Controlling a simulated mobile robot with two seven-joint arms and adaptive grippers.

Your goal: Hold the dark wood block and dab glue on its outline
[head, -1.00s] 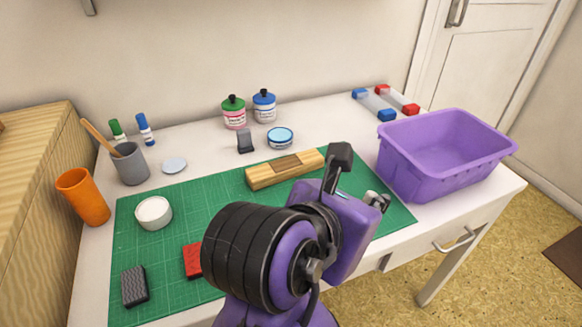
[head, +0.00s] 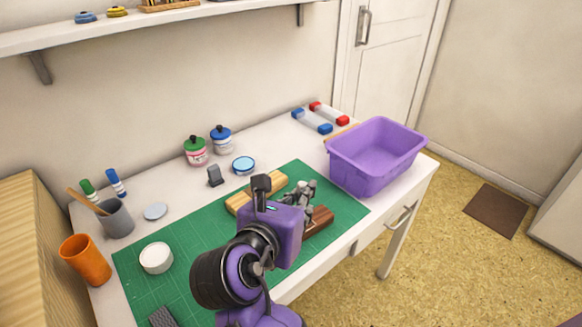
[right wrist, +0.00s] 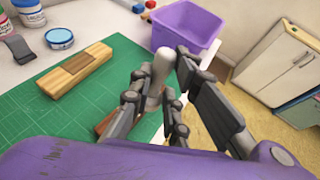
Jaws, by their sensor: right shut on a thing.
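A dark wood block (head: 319,222) is at the right part of the green mat, just beside my right gripper (head: 304,193). In the right wrist view only a small brown part of the block (right wrist: 104,122) shows behind a finger. My right gripper is shut on a pale, rounded upright thing (right wrist: 158,72), seen between the fingers (right wrist: 160,92). Its lower end is hidden by the fingers. A light wood block (head: 239,203) with a darker rectangle on top (right wrist: 88,58) lies on the mat, left of the gripper and apart from it. My left gripper is out of view.
The green mat (head: 140,262) covers the table front. A purple bin (head: 375,150) stands at the right.

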